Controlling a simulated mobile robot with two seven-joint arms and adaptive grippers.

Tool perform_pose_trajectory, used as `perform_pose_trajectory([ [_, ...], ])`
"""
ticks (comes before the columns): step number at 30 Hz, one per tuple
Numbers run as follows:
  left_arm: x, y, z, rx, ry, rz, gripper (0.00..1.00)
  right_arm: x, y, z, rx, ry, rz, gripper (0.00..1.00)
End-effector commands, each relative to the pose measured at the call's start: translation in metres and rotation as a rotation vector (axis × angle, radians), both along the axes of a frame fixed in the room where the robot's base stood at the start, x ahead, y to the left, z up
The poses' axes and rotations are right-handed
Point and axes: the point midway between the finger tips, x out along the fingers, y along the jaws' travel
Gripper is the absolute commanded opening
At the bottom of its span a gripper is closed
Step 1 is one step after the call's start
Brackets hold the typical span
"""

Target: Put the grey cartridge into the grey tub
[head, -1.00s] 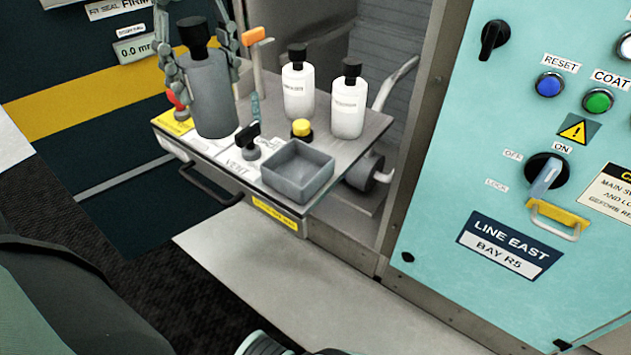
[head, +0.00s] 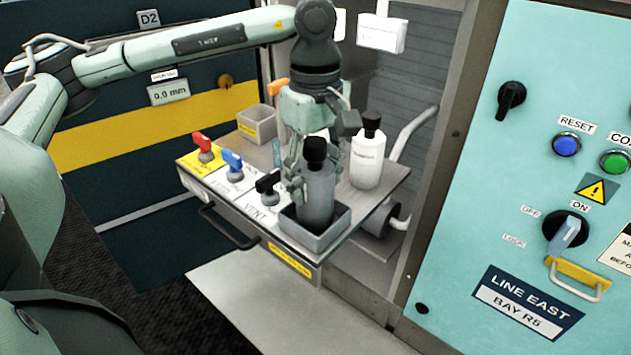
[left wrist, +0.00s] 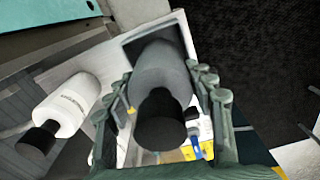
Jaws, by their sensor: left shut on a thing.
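The grey cartridge (head: 318,190), a grey bottle with a black cap, stands upright with its lower end inside the grey tub (head: 322,243) at the front right corner of the shelf. Whether its base touches the tub floor is hidden. My left gripper (head: 312,175) comes from above and is shut on the cartridge. In the left wrist view the cartridge (left wrist: 160,80) sits between the two fingers, and the tub (left wrist: 132,38) shows behind it. My right gripper is not in view.
Red (head: 203,145), blue (head: 233,162) and black (head: 267,186) valve handles line the shelf's front left. An open box (head: 258,125) is at the back. The teal panel (head: 540,190) is at right.

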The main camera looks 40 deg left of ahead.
Motion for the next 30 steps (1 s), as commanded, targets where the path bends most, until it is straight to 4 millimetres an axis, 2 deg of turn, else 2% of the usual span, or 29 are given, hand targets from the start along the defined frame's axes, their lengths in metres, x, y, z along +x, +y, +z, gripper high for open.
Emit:
perform_pose_trajectory([
  [4,0.0,0.0,-0.013,0.0,-0.001,-0.001,0.15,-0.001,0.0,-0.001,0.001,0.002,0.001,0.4],
  [18,0.0,0.0,-0.017,0.0,-0.002,-0.001,0.15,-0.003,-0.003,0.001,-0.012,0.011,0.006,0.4],
  [19,0.0,0.0,-0.017,0.0,-0.001,-0.001,0.55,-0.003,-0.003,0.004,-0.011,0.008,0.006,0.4],
  [24,0.0,0.0,-0.016,0.0,-0.001,-0.001,0.74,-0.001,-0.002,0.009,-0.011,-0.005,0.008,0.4],
  [30,0.0,0.0,-0.016,0.0,-0.001,-0.001,0.74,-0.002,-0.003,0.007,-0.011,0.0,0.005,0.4],
])
